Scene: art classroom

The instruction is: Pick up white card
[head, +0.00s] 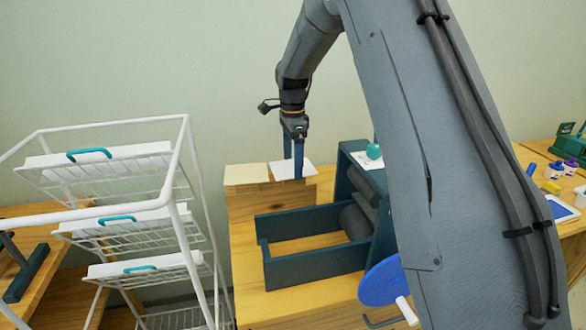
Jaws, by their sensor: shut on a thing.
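The white card (283,170) lies flat at the right on top of a wooden block at the back of the table, beside a cream card (246,174). My gripper (298,177) points straight down, with its blue fingers at the white card. It is shut on the card near its middle or right part. The fingertips are small here, and I cannot tell whether the card is lifted off the block.
A dark blue press (310,270) with rollers and a blue handwheel (380,282) stands in front of the wooden block (265,205). A white wire rack (185,150) stands at left. Bottles and a green device (570,145) are at far right.

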